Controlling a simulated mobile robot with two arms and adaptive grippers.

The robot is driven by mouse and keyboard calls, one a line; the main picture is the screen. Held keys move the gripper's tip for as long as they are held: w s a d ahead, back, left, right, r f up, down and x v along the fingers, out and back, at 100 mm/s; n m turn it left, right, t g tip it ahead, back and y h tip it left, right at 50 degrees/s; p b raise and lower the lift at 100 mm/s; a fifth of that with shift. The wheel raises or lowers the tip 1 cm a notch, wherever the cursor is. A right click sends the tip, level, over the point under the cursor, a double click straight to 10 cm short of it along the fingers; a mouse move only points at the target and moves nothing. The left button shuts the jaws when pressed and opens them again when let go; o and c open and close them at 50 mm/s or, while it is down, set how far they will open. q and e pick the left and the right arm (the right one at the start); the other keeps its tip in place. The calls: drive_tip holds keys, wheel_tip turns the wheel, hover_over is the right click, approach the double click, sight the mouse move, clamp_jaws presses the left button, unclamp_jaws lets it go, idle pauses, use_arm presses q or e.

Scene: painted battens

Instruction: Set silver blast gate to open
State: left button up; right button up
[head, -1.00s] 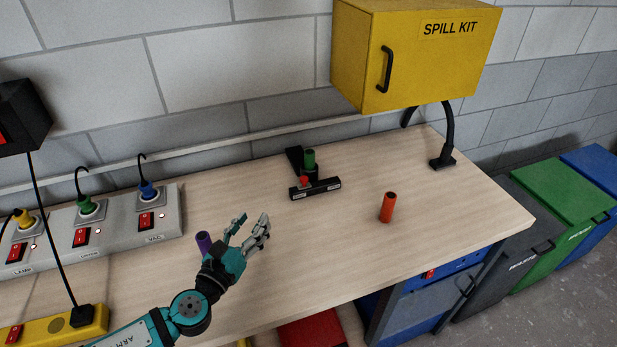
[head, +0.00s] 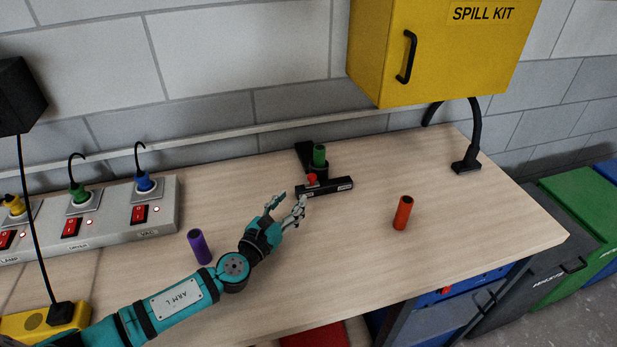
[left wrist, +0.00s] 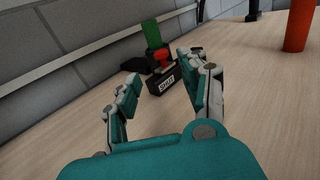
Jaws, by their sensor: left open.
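The blast gate (head: 336,187) stands toward the back of the bench; it looks black rather than silver. Its bar has a pale label at each end, and a red knob (head: 312,179) sits near the bar's left end. My right gripper is out of view.
A purple cylinder (head: 199,246) stands left of my left forearm, and an orange-red one (head: 403,213) stands to the right. A switch panel (head: 154,211) with hooked cables is at left. The yellow spill kit cabinet (head: 440,60) hangs at back right.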

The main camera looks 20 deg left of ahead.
sight(310, 179)
use_arm(q)
drive_tip(key=w, duration=0.3)
drive_tip(key=w+d, duration=0.1)
drive_tip(key=w, duration=0.2)
drive_tip(key=w+d, duration=0.1)
drive_tip(key=w, duration=0.2)
drive_tip(key=shift+w+f, duration=0.1)
drive_tip(key=shift+w, duration=0.1)
drive_tip(key=shift+c, duration=0.4)
clamp_jaws()
